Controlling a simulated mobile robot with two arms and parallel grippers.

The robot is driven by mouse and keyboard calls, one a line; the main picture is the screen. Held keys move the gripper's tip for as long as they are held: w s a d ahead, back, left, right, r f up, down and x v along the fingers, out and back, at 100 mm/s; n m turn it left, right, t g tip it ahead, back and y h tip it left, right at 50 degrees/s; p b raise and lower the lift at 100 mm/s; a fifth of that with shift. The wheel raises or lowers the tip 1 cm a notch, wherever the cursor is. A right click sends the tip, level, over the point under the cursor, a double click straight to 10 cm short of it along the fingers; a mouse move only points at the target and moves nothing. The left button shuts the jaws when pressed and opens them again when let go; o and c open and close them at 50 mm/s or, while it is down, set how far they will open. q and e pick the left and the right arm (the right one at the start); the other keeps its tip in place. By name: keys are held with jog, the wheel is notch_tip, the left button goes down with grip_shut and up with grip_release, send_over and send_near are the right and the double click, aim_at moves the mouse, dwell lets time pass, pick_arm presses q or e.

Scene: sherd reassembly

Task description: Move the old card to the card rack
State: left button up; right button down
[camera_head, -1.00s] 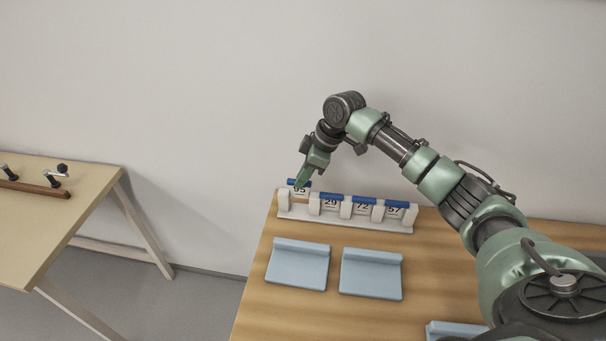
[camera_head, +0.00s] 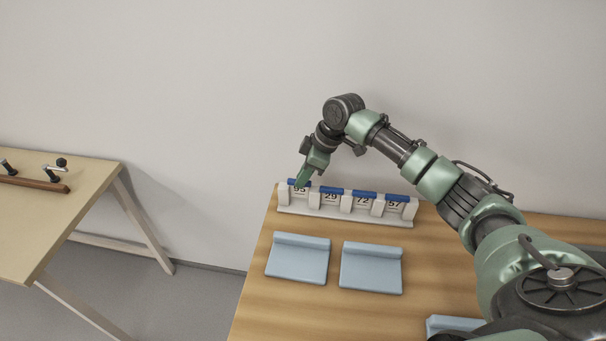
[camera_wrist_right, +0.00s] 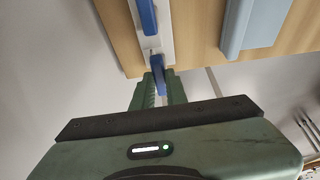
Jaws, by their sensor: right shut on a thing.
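The card rack (camera_head: 345,215) is a long white holder at the back of the wooden table, with several upright slots. Numbered cards with blue top edges stand in it, marked 29 (camera_head: 331,197), 72 (camera_head: 363,200) and 57 (camera_head: 394,204). The card marked 95 (camera_head: 300,189) is at the rack's leftmost slot, about level with the others. My right gripper (camera_head: 300,184) is shut on its blue top edge; in the right wrist view this blue edge (camera_wrist_right: 158,66) lies between the fingers (camera_wrist_right: 158,88). The fingertips partly hide the card. My left gripper is out of view.
Two light blue slanted stands (camera_head: 299,262) (camera_head: 371,270) lie on the table in front of the rack. Part of another blue piece (camera_head: 455,328) shows at the bottom. A separate table (camera_head: 60,215) with a clamp-like wooden bar stands at left, across a floor gap.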

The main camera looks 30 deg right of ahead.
jog(key=shift+f, duration=0.55)
jog(key=c, duration=1.3)
grip_release()
jog(key=shift+c, duration=0.2)
jog(key=v, duration=0.8)
jog(key=shift+b, duration=0.45)
jog(key=shift+f, duration=0.1)
